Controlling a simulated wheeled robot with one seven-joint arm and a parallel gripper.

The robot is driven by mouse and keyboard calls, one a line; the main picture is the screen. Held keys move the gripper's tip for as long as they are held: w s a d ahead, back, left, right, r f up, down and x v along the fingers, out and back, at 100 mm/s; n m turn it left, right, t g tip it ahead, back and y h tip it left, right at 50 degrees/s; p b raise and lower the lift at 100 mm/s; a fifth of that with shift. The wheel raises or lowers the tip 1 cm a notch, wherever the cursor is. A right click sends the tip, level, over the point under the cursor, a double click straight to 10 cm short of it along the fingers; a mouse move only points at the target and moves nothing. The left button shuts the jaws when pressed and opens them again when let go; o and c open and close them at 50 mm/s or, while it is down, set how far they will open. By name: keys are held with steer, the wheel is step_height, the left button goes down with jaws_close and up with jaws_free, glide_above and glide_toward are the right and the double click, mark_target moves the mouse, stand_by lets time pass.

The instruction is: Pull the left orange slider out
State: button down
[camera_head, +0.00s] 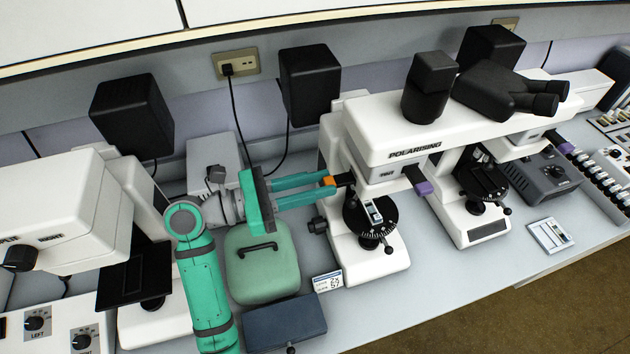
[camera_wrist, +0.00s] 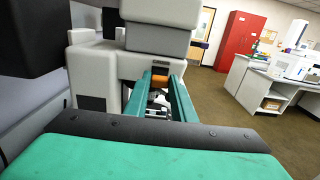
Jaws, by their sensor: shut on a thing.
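The left orange slider (camera_head: 330,181) sits at the left side of the white polarising microscope (camera_head: 376,135), below its head. It also shows as an orange block in the wrist view (camera_wrist: 159,80). My green gripper (camera_head: 327,184) reaches in from the left and is shut on the orange slider, with a finger on each side of it. In the wrist view my gripper (camera_wrist: 160,82) points at the microscope body, the slider between its fingertips. A dark piece lies between the slider and the microscope body. How far the slider is inserted cannot be told.
A purple slider (camera_head: 424,188) sticks out on the microscope's right side. The round black stage (camera_head: 370,215) is below my fingers. A green case (camera_head: 262,275) and a blue-grey box (camera_head: 285,322) stand below my gripper. Another white microscope (camera_head: 62,205) stands at left.

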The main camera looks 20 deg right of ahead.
steer(key=shift+a, duration=0.25)
steer(key=c, duration=1.5)
jaws_free()
steer(key=shift+a, duration=0.15)
steer(key=s+a+r, duration=0.1)
steer(key=s+r, duration=0.3)
steer(key=s+a+r, duration=0.1)
steer(key=s+r, duration=0.3)
steer(key=s, duration=0.1)
steer(key=s+a+r, duration=0.1)
steer(key=s+r, duration=0.3)
steer(key=r, duration=0.1)
steer(key=shift+s+a, duration=0.15)
steer(key=shift+s, duration=0.15)
